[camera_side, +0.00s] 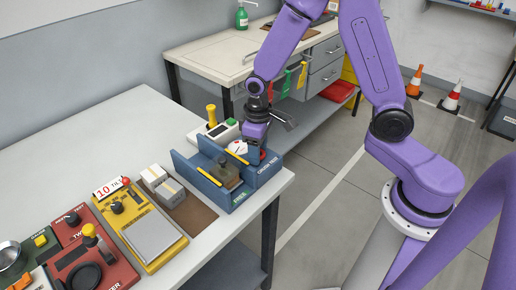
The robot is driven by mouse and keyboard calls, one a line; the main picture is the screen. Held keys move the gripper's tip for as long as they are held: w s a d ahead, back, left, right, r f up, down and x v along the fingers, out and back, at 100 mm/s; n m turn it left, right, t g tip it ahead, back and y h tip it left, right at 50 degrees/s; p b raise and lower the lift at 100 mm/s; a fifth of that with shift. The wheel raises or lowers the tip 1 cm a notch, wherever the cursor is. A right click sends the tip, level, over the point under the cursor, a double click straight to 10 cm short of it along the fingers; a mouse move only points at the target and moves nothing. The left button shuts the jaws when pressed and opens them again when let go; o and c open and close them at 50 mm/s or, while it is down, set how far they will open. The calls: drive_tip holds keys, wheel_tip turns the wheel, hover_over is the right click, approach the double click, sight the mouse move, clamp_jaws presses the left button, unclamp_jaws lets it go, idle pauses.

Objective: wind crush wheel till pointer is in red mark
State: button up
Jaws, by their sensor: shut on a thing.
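The blue crush tester (183,167) stands near the right end of the white table. Its right-hand block carries the words "CRUSH TEST". A small white dial (237,147) with some red on it sits behind the block; its pointer is too small to read against the mark. My gripper (252,143) points down at the tester's back right corner, beside the dial. It is shut on the crush wheel (263,155), of which only a little red shows; the gripper hides the rest. A dark block (226,172) sits in the tester's channel.
Left of the tester are small boxes (165,187) on a brown mat, a yellow scale (150,235) and a red panel (90,255) with knobs. A white unit (222,130) with a green button stands behind the tester. Floor lies open to the right.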

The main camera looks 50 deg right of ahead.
drive_tip(key=shift+m, duration=0.5)
drive_tip(key=o, duration=1)
drive_tip(key=shift+o, duration=0.2)
drive_tip(key=shift+r, duration=0.1)
wheel_tip(320, 180, up, 17)
drive_tip(key=shift+r, duration=0.15)
